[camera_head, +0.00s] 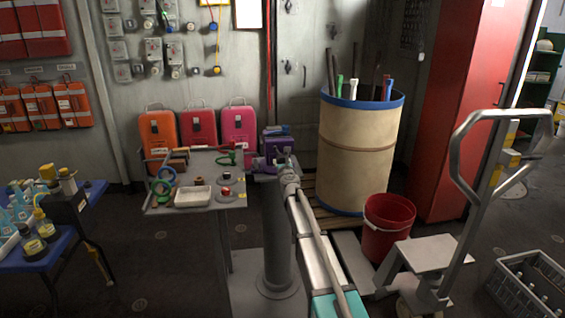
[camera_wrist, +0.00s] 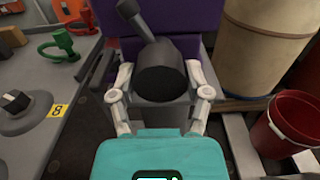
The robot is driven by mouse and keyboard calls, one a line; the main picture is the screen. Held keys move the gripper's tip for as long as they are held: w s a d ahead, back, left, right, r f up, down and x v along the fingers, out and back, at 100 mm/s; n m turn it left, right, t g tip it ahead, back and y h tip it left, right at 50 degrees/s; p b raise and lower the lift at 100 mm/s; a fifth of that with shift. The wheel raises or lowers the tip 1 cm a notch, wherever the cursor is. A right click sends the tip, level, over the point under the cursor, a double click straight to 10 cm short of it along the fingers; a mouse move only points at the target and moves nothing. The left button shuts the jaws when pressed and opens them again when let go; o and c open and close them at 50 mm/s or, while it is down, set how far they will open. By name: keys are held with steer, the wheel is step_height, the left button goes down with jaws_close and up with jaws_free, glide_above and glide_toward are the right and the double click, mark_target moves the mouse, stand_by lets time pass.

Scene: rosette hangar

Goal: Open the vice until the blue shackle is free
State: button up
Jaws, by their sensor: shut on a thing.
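The purple vice (camera_head: 284,145) stands at the right edge of the grey worktable, and its purple body (camera_wrist: 205,25) fills the top of the wrist view. A small blue item, probably the blue shackle (camera_head: 277,130), shows at the top of the vice; whether the jaws grip it is too small to tell. It is not visible in the wrist view. My gripper (camera_wrist: 160,98) has its two pale fingers on either side of the vice's dark round screw head (camera_wrist: 160,80) and is shut on it. A grey handle bar (camera_wrist: 135,18) slants up left from that head.
The grey worktable (camera_head: 224,198) holds a white tray (camera_head: 193,196), a green shackle (camera_wrist: 62,45), a red shackle (camera_wrist: 90,18) and a dark knob (camera_wrist: 15,101). A tan drum (camera_head: 355,150) and a red bucket (camera_head: 386,226) stand close on the right.

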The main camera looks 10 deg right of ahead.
steer(key=shift+n, duration=0.6)
steer(key=n, duration=0.2)
steer(key=shift+n, duration=0.4)
steer(key=n, duration=0.3)
steer(key=shift+s+n, duration=0.1)
steer(key=shift+n, duration=0.3)
steer(key=n, duration=0.6)
steer(key=shift+n, duration=1.2)
